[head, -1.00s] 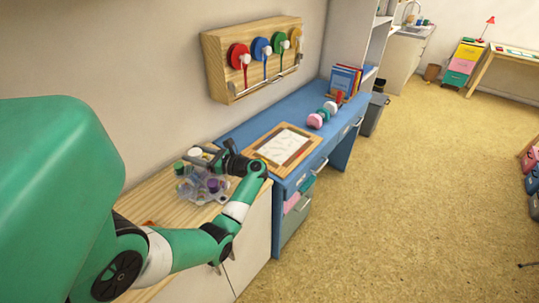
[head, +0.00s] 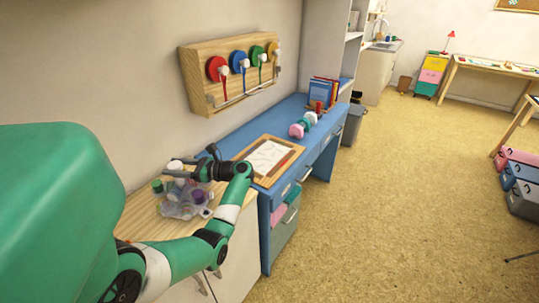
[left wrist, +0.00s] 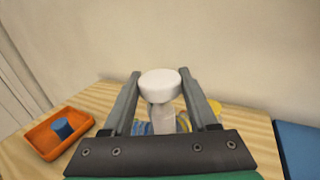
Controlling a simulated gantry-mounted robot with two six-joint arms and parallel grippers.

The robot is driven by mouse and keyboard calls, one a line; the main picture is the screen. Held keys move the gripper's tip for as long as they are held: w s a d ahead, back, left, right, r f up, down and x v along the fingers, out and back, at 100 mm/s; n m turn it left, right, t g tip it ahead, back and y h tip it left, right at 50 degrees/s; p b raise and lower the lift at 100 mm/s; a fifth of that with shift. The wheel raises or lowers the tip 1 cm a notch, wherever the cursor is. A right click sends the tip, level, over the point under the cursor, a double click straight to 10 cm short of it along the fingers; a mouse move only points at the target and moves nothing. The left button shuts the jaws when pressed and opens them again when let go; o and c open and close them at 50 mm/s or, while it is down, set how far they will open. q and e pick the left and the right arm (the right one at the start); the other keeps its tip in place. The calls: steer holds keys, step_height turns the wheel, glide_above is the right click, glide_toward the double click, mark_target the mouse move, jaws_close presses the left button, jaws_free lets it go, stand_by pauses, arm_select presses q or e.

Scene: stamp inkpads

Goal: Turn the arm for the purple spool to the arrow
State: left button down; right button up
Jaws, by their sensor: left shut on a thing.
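A pale, translucent holder (head: 174,210) with several arms stands on the light wooden top. A purple spool (head: 198,196) sits on its right side and a green spool (head: 157,186) on its left. My left gripper (head: 183,168) is above the holder, shut on a white round knob (head: 174,165). In the left wrist view the knob (left wrist: 160,84) is upright on a pale stem between the two fingers. A yellow spool (left wrist: 215,107) shows partly behind the right finger. The arrow cannot be made out. My right gripper is out of view.
An orange tray (left wrist: 40,142) with a blue piece (left wrist: 62,127) lies left of the gripper. A blue desk (head: 228,140) adjoins the wooden top, with a framed paper board (head: 268,157) on it. A wooden rack of coloured discs (head: 192,85) hangs on the wall.

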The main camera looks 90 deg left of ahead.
arm_select(q)
steer(key=shift+c, duration=1)
jaws_free()
steer(key=w+d+b, duration=0.1)
steer(key=w+d, duration=0.1)
steer(key=w, duration=0.9)
steer(key=shift+w+d, duration=0.15)
steer(key=shift+w, duration=0.05)
